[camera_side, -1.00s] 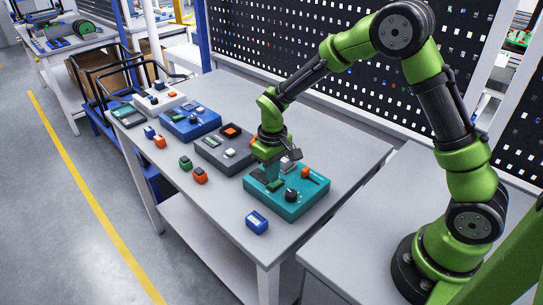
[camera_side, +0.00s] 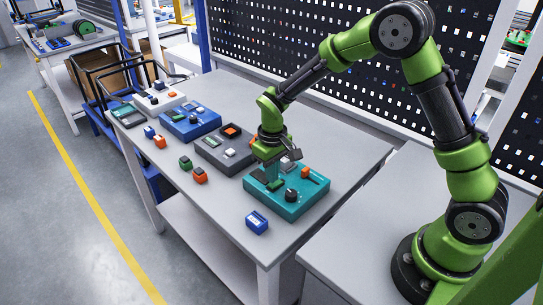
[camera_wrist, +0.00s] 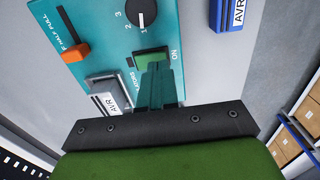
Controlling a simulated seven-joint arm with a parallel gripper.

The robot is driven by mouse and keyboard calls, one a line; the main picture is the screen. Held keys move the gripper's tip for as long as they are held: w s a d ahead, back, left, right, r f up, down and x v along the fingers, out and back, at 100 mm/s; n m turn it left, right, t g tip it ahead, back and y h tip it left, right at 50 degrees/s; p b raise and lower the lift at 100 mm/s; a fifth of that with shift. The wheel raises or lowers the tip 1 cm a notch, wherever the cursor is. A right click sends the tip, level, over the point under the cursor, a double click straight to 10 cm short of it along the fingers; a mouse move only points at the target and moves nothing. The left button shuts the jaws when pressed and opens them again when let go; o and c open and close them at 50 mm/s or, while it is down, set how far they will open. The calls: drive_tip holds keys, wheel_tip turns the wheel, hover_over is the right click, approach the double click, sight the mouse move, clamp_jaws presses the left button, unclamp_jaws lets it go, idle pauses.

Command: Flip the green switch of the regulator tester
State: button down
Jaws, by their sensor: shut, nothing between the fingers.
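The regulator tester is a teal box (camera_side: 312,203) at the near end of the table; its teal panel (camera_wrist: 100,20) fills the upper left of the wrist view. Its green switch (camera_wrist: 151,56), marked "ON" at one end, also shows in the side view (camera_side: 275,185). My gripper (camera_wrist: 158,68) is shut and empty, fingers pointing at the switch and covering part of it. I cannot tell whether the fingertips touch it. The tester also has a black knob (camera_wrist: 141,12), an orange slider (camera_wrist: 75,52) and a grey block labelled AVR (camera_wrist: 108,95).
A blue AVR block (camera_side: 257,221) lies near the front edge. A grey box (camera_side: 224,152), a blue box (camera_side: 190,124) and several small coloured blocks stand farther left. A perforated panel (camera_side: 300,60) rises behind the table. The table is clear right of the tester.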

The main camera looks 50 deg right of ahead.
sight(273, 186)
drive_tip(key=shift+f, duration=0.95)
idle(0.5)
drive_tip(key=shift+r, duration=3.55)
drive_tip(key=shift+s+f, duration=0.2)
drive_tip(key=shift+f, duration=0.05)
drive_tip(key=s+r+m+t+y, duration=0.2)
drive_tip(key=s+r+m+t, duration=0.2)
drive_tip(key=s+r, duration=1.3)
drive_tip(key=s+t, duration=0.2)
drive_tip(key=t, duration=0.1)
drive_tip(key=shift+d+r, duration=0.15)
drive_tip(key=shift+d, duration=0.15)
